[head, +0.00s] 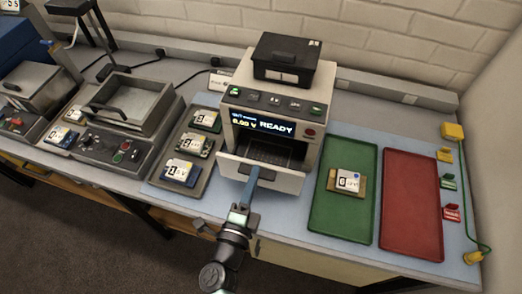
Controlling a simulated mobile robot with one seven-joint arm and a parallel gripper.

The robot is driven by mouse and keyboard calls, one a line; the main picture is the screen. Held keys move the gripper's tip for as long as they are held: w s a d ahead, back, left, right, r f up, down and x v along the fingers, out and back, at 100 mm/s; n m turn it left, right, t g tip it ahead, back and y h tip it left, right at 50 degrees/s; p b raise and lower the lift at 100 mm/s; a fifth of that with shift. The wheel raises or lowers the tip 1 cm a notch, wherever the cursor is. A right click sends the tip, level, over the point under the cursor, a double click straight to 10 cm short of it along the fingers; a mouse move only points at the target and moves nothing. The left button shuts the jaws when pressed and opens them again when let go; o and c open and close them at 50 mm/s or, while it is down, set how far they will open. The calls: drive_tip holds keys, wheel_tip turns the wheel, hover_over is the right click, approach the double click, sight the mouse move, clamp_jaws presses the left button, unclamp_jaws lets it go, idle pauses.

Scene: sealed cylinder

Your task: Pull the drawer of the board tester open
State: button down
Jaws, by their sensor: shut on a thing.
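The board tester (277,105) is a pale box on the bench with a screen reading READY and a row of buttons along its top. Its drawer (285,180) sticks out at the front, with the pale front panel standing off from the body. The dark inside of the drawer shows behind the panel, and I see no board in it. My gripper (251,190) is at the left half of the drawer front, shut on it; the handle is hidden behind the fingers. My arm reaches up from the bottom edge of the view.
A green tray (335,222) with a labelled board (348,181) and a red empty tray (410,220) lie to the right. A grey tray (158,182) with several boards stands left. A black box (287,58) sits on the tester. A green cable (489,200) runs at far right.

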drive_tip(key=v, duration=0.4)
drive_tip(key=shift+s+a, duration=0.15)
drive_tip(key=shift+s, duration=0.15)
drive_tip(key=c, duration=0.9)
unclamp_jaws()
drive_tip(key=shift+b+v, duration=1.65)
drive_tip(key=shift+v, duration=4.85)
